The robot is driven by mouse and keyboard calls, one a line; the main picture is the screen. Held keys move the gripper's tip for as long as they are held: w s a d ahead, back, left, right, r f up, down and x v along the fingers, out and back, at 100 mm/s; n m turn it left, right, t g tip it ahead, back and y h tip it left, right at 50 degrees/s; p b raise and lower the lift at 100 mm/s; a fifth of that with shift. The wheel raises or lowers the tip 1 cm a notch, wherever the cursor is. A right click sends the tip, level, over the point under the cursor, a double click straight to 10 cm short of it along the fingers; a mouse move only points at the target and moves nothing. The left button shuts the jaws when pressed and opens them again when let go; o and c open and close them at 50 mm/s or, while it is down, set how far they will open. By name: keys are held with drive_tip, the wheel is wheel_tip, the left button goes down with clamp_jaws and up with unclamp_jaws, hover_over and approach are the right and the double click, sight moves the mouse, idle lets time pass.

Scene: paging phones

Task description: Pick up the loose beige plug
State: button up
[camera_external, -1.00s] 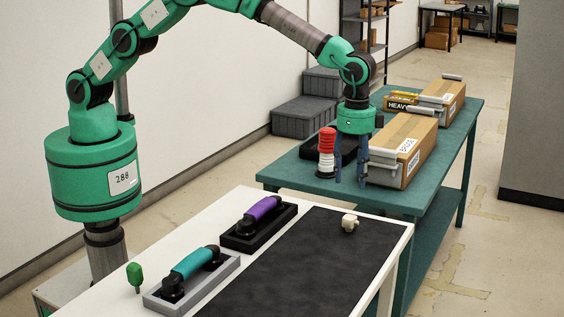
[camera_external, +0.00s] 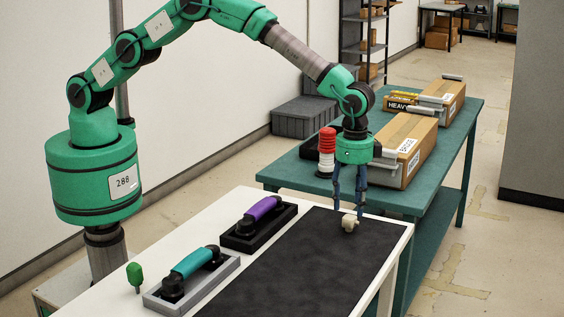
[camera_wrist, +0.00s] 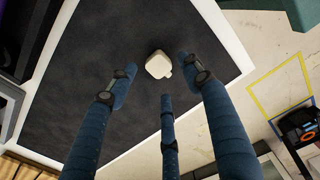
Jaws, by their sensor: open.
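The beige plug (camera_external: 349,222) lies loose on the black mat (camera_external: 300,262), near the mat's far right corner. It also shows in the wrist view (camera_wrist: 158,64) as a small pale block with a short stub on its lower right side. My gripper (camera_external: 349,212) points down just above the plug in the external view. In the wrist view its blue fingers (camera_wrist: 155,90) are spread apart, with nothing between them. The plug appears just beyond the fingertips there, and I cannot tell whether any finger touches it.
A purple handset (camera_external: 262,208) in a black cradle and a teal handset (camera_external: 195,262) in a grey cradle stand left of the mat. A green knob (camera_external: 135,274) stands at the left edge. A green table (camera_external: 290,176) behind holds boxes (camera_external: 407,150) and a red-white stack (camera_external: 326,152).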

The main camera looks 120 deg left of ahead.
sight(351, 217)
drive_tip(key=shift+f, duration=0.2)
drive_tip(key=shift+w+d+f+b, duration=0.1)
drive_tip(key=shift+f+b, duration=0.65)
drive_tip(key=shift+f, duration=1.85)
clamp_jaws()
drive_tip(key=shift+r, duration=0.15)
